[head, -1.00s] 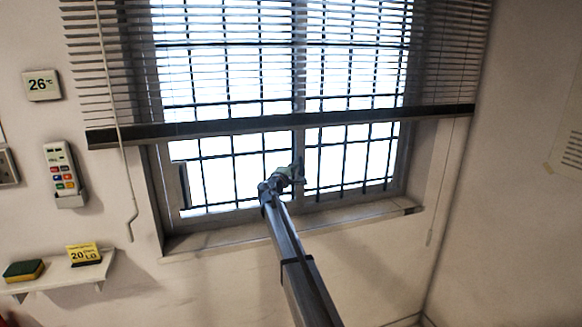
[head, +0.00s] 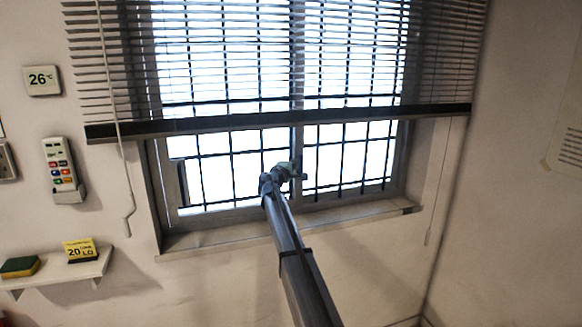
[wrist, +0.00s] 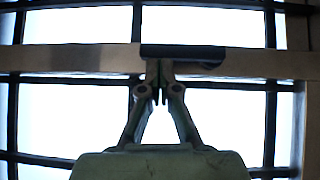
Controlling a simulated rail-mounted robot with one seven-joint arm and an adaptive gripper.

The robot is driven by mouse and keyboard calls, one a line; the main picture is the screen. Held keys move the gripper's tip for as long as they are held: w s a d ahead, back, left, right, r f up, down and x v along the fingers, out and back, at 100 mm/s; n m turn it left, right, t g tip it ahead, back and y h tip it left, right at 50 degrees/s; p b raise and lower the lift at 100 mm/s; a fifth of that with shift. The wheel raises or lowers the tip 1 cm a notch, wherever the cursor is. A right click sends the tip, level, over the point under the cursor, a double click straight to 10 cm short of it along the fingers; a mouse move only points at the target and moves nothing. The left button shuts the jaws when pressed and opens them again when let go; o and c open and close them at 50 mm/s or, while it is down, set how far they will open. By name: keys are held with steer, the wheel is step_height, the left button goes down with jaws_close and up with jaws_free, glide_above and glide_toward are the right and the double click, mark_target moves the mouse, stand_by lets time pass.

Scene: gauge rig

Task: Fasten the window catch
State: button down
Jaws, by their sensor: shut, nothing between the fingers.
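The window catch (wrist: 195,52) shows in the wrist view as a dark bar lying along the pale window stile (wrist: 60,58). My gripper (wrist: 160,72) is shut and empty, with its fingertips at the lower edge of the bar, near its left part. I cannot tell whether they touch it. In the head view my gripper (head: 290,172) is in front of the lower part of the middle stile (head: 298,140). The catch is too small and too covered there to make out clearly.
A lowered blind with a dark bottom rail (head: 230,124) hangs above my gripper. Window bars stand behind the panes. The sill (head: 345,217) runs below. At left are a remote (head: 62,168) in a holder and a small shelf (head: 60,272) with a sponge (head: 20,266).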

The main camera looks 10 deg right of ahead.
steer(key=shift+d+r, duration=0.1)
steer(key=shift+d, duration=0.25)
